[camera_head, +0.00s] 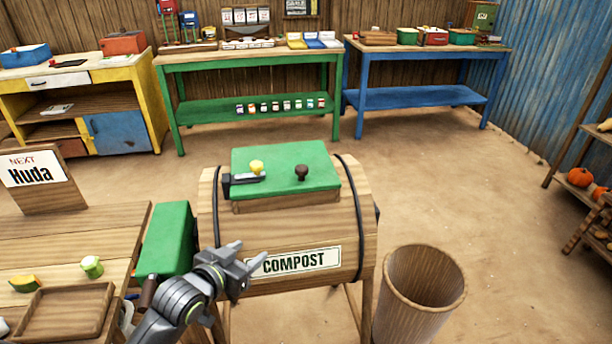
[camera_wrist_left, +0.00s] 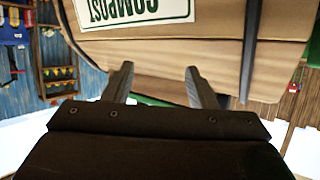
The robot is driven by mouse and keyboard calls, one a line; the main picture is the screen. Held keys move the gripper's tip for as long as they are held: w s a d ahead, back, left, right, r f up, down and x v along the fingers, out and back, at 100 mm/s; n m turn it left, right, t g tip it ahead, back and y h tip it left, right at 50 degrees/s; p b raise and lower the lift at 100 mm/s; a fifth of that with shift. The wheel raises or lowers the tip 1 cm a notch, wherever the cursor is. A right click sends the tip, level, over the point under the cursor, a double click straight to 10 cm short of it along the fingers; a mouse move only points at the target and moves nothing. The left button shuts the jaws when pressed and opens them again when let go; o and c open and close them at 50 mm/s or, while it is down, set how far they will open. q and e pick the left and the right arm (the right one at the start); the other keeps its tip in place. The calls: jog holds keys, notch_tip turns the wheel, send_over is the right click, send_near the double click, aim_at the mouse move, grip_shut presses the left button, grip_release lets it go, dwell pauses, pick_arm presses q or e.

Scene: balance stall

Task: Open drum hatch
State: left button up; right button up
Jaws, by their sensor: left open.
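The wooden compost drum (camera_head: 345,225) lies on its side on legs, with a COMPOST label (camera_head: 295,262) on its front. Its green hatch (camera_head: 285,160) lies flat on a raised wooden frame on top and looks closed. A dark brown knob (camera_head: 302,172) stands on the hatch. A dark latch bar (camera_head: 240,180) with a yellow knob (camera_head: 257,167) lies at its left side. My left gripper (camera_head: 250,254) is open and empty in front of the drum, below the hatch. In the left wrist view its fingers (camera_wrist_left: 158,88) show before the upside-down drum front (camera_wrist_left: 220,45). My right gripper is out of view.
A green box with a dark handle (camera_head: 168,240) is at the drum's left. A wooden table (camera_head: 85,225) with a tray (camera_head: 65,312) and food scraps stands further left. An empty-looking wooden bin (camera_head: 425,290) stands at right. Benches line the back; floor between is clear.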

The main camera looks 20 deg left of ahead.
pick_arm(q)
jog(key=w+d+r+m+t+h, duration=0.1)
jog(key=w+r+t, duration=0.15)
jog(key=r, duration=0.35)
jog(key=w+d+r+t+h, duration=0.1)
jog(key=w+r+t+h, duration=0.15)
jog(key=r, duration=0.25)
jog(key=g, duration=0.1)
send_near(306, 176)
jog(key=shift+y, duration=0.35)
jog(key=w+d+r, duration=0.1)
jog(key=w, duration=0.2)
jog(key=w+r, duration=0.1)
jog(key=w, duration=0.2)
jog(key=w+d+r, duration=0.1)
jog(key=w, duration=0.2)
jog(key=shift+w+d+r+p, duration=0.3)
jog(key=shift+w, duration=0.1)
jog(key=shift+c, duration=0.2)
grip_shut()
